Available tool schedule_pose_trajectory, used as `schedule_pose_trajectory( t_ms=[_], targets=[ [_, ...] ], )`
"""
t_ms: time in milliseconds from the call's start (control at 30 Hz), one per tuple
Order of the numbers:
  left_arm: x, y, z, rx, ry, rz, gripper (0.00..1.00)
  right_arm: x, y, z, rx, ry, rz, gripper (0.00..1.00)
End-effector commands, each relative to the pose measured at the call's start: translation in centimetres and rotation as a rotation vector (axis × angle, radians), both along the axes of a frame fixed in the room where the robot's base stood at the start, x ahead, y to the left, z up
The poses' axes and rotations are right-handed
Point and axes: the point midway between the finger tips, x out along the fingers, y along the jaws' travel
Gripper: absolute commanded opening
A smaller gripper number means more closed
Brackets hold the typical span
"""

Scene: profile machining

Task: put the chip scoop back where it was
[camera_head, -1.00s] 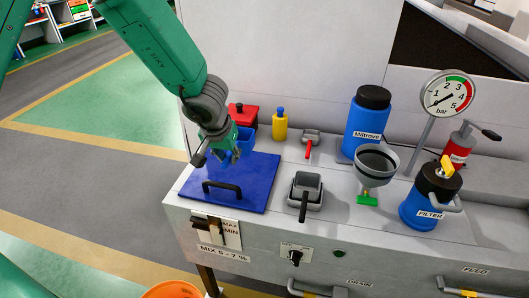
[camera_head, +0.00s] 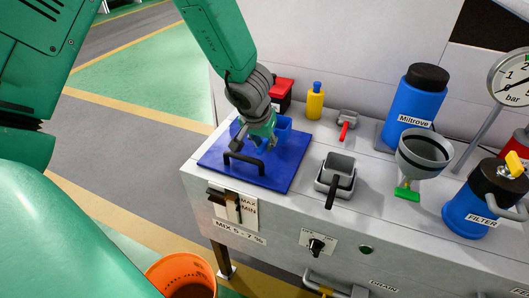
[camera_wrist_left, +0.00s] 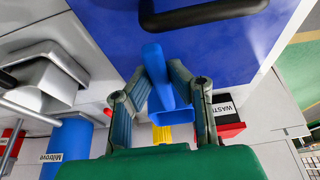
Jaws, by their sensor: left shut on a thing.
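My left gripper (camera_head: 264,140) is shut on a blue scoop (camera_head: 285,127) above the far right part of the blue lid. In the left wrist view, the scoop's narrow handle (camera_wrist_left: 154,60) lies between the two fingertips (camera_wrist_left: 160,78). Its open, wider end (camera_wrist_left: 165,115) points towards the palm. I cannot tell whether the scoop touches the lid. The blue lid (camera_head: 220,155) lies flat with a black handle (camera_head: 243,163) just in front of the gripper. My right gripper is not in view.
Behind stand a red box (camera_head: 282,88) and a yellow bottle (camera_head: 315,102). To the right are a red-handled tool (camera_head: 347,120), a grey tray with a black handle (camera_head: 338,172), a funnel (camera_head: 424,153) and a blue canister (camera_head: 413,102). An orange bin (camera_head: 180,272) stands below.

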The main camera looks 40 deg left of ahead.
Motion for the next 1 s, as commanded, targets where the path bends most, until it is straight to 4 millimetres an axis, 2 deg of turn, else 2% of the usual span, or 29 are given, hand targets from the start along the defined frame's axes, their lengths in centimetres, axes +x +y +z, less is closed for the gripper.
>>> schedule_pose_trajectory(
  t_ms=[33, 67, 333, 833, 867, 900, 1000],
  targets=[
    [0.0, 0.0, -1.1, 0.000, 0.000, 0.000, 0.00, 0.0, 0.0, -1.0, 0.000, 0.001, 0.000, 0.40],
    [0.1, 0.0, -1.3, 0.000, 0.000, 0.000, 0.00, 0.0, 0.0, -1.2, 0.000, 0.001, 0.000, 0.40],
    [0.0, 0.0, -1.0, 0.000, -0.001, 0.000, 0.00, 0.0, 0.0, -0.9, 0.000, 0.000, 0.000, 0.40],
    [0.0, 0.0, -2.3, 0.000, 0.000, 0.000, 0.00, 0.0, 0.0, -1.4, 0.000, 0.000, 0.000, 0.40],
    [0.0, 0.0, -2.3, 0.000, 0.000, 0.000, 0.21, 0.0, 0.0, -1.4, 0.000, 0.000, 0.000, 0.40],
    [0.0, 0.0, -2.3, 0.000, 0.000, 0.000, 0.35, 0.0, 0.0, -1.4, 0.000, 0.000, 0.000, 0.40],
    [0.0, 0.0, -2.3, 0.000, 0.000, 0.000, 0.35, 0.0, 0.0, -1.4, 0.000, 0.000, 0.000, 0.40]
  ],
)
